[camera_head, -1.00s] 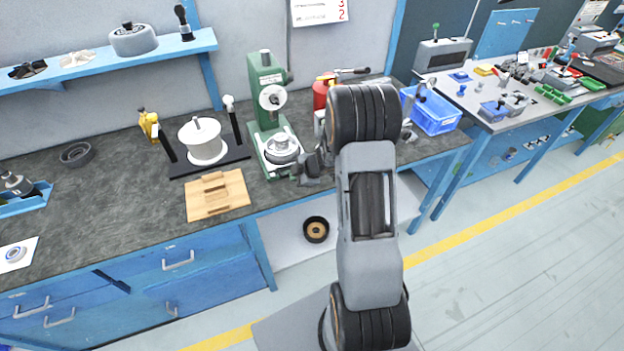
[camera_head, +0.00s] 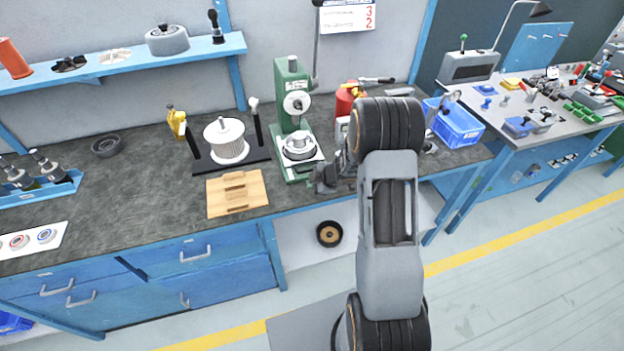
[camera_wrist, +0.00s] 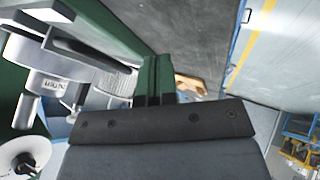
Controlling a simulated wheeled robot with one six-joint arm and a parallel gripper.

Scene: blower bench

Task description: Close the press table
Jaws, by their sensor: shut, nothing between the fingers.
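The green press (camera_head: 283,88) stands upright on the bench, with a pale round face on its column. Its press table (camera_head: 317,158) is a pale plate low at the front, carrying a dark ring with a metal part (camera_head: 299,143). My gripper (camera_head: 324,182) is shut and empty at the right front of the press base, low by the bench edge. In the wrist view the dark finger end (camera_wrist: 155,118) spans the bottom. I cannot tell whether the finger touches the press.
A wooden block (camera_head: 237,195) lies left of the press. A white ribbed cylinder (camera_head: 226,140) stands on a black base behind it. A red container (camera_head: 346,98) and a blue crate (camera_head: 454,124) are to the right.

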